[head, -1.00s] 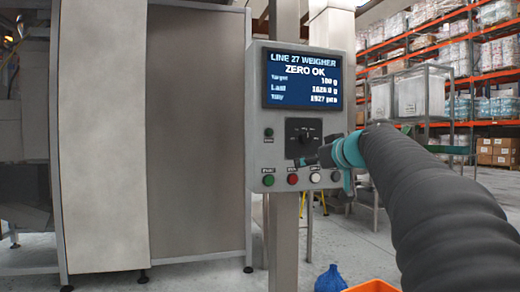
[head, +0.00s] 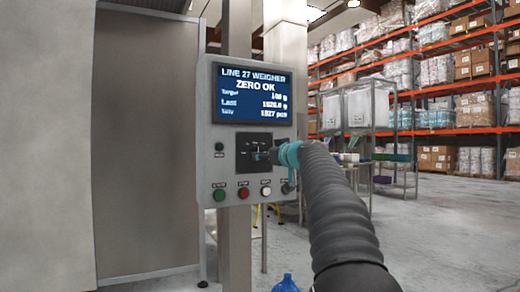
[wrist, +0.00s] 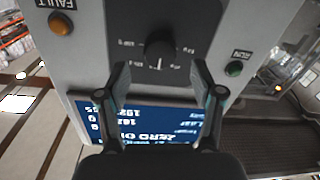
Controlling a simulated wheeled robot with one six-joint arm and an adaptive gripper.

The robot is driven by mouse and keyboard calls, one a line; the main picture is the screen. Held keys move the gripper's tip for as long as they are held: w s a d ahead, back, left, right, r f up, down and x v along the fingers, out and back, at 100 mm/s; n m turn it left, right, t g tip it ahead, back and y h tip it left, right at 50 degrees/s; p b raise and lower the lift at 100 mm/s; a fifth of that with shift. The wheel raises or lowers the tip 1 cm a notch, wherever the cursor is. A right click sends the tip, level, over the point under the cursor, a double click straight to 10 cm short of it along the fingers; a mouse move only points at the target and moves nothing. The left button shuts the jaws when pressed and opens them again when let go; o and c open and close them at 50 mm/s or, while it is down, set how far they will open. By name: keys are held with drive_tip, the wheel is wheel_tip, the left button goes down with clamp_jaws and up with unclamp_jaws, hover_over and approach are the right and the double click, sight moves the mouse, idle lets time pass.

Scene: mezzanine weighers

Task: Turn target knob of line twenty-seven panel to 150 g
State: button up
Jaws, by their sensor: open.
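The line twenty-seven panel (head: 203,170) is a grey box on a post. Its screen (head: 254,92) reads "LINE 27 WEIGHER", "ZERO OK", Target 100 g. Below is the black dial plate (head: 245,139); my gripper hides most of its knob in the head view. In the wrist view, upside down, the round black target knob (wrist: 159,54) shows on the plate with a pale mark and small scale labels I cannot read surely. My gripper (head: 258,156) is open, its fingers (wrist: 161,76) on either side and just short of the knob, apart from it.
Green (head: 219,195), red (head: 243,193) and white (head: 266,191) buttons sit close below the dial. An orange fault lamp (wrist: 61,22) and green run lamp (wrist: 234,68) flank it. A blue container (head: 285,283) stands on the floor. Open floor lies right.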

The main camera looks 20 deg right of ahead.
drive_tip(key=shift+w+a+p, duration=0.2)
drive_tip(key=shift+w+p, duration=0.45)
drive_tip(key=shift+w, duration=1.3)
drive_tip(key=c, duration=1.1)
